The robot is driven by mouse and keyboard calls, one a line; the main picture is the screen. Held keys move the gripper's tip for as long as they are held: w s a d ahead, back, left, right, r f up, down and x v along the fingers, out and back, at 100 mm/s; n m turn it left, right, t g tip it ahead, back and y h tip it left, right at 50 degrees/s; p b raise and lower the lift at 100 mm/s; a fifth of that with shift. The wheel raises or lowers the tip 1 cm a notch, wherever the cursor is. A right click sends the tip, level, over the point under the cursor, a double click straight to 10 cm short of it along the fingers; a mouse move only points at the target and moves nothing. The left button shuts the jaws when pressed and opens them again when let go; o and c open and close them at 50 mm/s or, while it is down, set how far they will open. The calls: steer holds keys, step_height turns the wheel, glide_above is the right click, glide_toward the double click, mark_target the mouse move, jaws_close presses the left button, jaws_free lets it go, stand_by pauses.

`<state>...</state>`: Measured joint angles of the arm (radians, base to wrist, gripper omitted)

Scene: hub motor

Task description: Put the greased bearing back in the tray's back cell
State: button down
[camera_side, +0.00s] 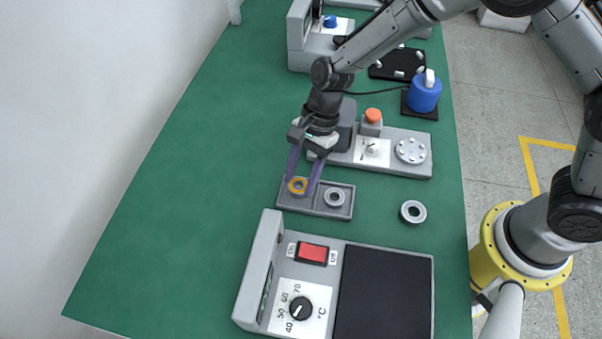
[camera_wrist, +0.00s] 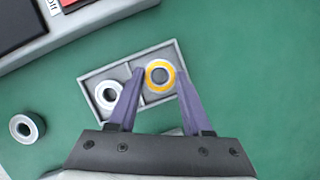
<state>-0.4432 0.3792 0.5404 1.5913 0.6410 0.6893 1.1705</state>
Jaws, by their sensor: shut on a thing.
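The greased bearing (camera_side: 297,186), grey with a yellow-orange ring on its face, is between the fingers of my gripper (camera_side: 301,183), which is shut on it. In the wrist view the bearing (camera_wrist: 160,76) shows between the two purple fingers. It is at the left cell of the grey two-cell tray (camera_side: 311,212) in the side view. I cannot tell whether it touches the cell floor or is held just above it. A plain grey bearing (camera_side: 334,198) sits in the tray's other cell; it also shows in the wrist view (camera_wrist: 108,95), partly behind a finger.
Another plain bearing (camera_side: 413,212) lies on the green mat right of the tray. A heater unit with a red switch (camera_side: 312,253) and dial stands in front. A grey fixture with an orange button (camera_side: 372,116) and a blue pot (camera_side: 424,92) stand behind. The mat's left side is clear.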

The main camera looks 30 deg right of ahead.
steer(key=shift+f, duration=0.15)
steer(key=shift+f, duration=0.35)
steer(key=shift+f, duration=0.25)
stand_by(0.4)
steer(key=shift+c, duration=1.2)
jaws_free()
steer(key=v, duration=1.4)
steer(key=shift+a, duration=0.1)
